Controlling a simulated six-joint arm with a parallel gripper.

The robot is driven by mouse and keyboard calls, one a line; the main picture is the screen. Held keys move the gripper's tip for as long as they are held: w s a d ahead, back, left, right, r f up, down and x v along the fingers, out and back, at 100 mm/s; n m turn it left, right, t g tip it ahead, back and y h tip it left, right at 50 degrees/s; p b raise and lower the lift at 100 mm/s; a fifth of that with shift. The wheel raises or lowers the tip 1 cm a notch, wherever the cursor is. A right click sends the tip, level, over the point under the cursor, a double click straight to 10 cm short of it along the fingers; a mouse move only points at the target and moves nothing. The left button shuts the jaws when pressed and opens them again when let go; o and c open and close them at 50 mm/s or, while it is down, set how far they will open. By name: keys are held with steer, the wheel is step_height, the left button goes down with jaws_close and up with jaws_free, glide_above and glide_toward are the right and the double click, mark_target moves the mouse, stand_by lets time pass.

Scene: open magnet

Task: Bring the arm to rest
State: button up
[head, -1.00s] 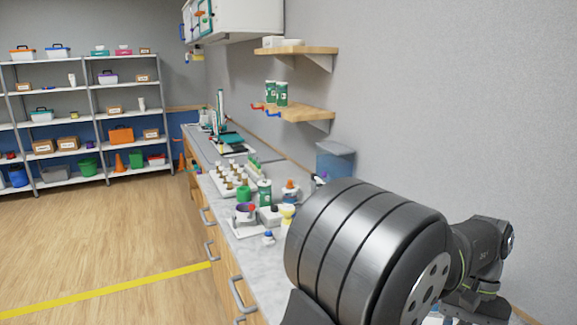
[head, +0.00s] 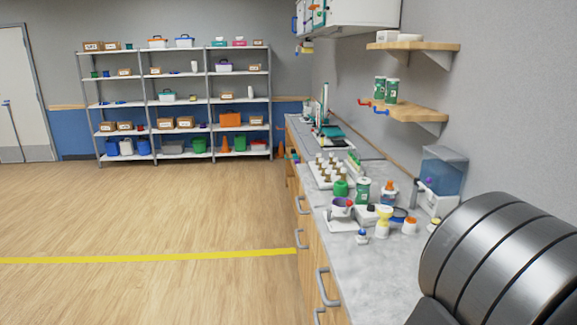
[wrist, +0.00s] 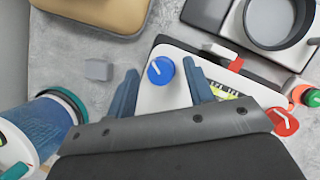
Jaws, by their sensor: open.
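My gripper (wrist: 160,68) shows in the wrist view with its two blue-grey fingers spread apart and nothing held between them. Seen from above, a round blue knob (wrist: 161,71) on a white-topped device (wrist: 153,98) shows between the fingertips. I cannot tell how far above it the fingers are. In the head view, a dark, ringed part of my arm fills the lower right corner, and the gripper is out of the picture.
A marble-topped counter (head: 352,267) carries bottles, a rack of vials (head: 328,172) and small devices. A blue-tinted tank (head: 442,172) stands against the wall, below wall shelves (head: 412,112). In the wrist view, a red knob (wrist: 284,122) and a small grey block (wrist: 98,70) lie near the fingers.

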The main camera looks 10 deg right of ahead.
steer(key=v, duration=1.7)
steer(key=x, duration=1.6)
steer(key=shift+a+f, duration=0.15)
steer(key=shift+f, duration=0.1)
steer(key=shift+s+a+f+n, duration=0.1)
steer(key=shift+f+n, duration=0.2)
steer(key=shift+f, duration=0.05)
steer(key=n+h, duration=0.1)
steer(key=n, duration=0.2)
steer(key=n+g+h, duration=0.1)
steer(key=n, duration=0.2)
steer(key=shift+a+r+g, duration=0.15)
steer(key=shift+g, duration=0.15)
steer(key=v, duration=1.5)
steer(key=shift+r, duration=0.1)
steer(key=x, duration=1.5)
steer(key=shift+f, duration=0.25)
steer(key=shift+m+t+y, duration=0.4)
steer(key=shift+m+y, duration=0.2)
steer(key=shift+m, duration=1.3)
